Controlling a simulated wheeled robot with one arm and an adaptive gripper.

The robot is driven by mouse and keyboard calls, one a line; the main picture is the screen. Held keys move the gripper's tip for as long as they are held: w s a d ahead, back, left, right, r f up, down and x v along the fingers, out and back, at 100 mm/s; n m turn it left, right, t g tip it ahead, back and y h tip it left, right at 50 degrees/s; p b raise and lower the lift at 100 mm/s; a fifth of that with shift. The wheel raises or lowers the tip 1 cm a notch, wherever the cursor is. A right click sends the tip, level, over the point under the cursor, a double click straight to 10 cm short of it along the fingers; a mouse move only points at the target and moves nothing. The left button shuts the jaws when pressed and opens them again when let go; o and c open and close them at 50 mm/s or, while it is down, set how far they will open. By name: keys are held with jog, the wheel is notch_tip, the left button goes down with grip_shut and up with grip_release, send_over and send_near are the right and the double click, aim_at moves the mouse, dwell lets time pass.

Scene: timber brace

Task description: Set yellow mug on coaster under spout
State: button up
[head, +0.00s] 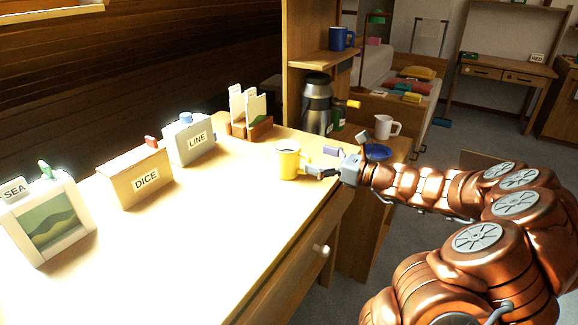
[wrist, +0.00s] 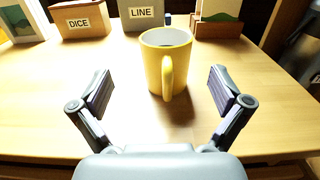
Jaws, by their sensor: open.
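The yellow mug (head: 288,160) stands upright on the wooden counter near its right end. In the wrist view the mug (wrist: 166,58) is ahead of my gripper (wrist: 168,95), with its handle turned toward me and lying between the fingertips. My gripper (head: 328,172) is open and empty, close beside the mug on its right in the head view. A dark steel urn (head: 317,103) stands behind the mug, probably the one with the spout. A blue disc (head: 376,152) lies on the lower surface to the right, partly hidden by my arm; I cannot tell whether it is the coaster.
A card holder (head: 258,131) stands behind the mug. A white mug (head: 385,127) is at right; a blue mug (head: 341,38) sits on a shelf. The counter's front is clear.

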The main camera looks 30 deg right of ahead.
aim_at(300, 153)
jog(key=shift+w+d, duration=0.1)
jog(key=shift+d, duration=0.2)
jog(key=shift+a+x, duration=0.2)
jog(key=shift+x, duration=0.85)
jog(key=shift+f+b+x, duration=0.2)
jog(key=shift+b+x, duration=0.1)
jog(key=shift+x, duration=0.95)
jog(key=shift+f+b+x, duration=0.2)
jog(key=shift+b+x, duration=0.1)
jog(key=shift+x, duration=1)
jog(key=shift+w, duration=0.55)
jog(key=shift+r, duration=0.1)
jog(key=c, duration=1.4)
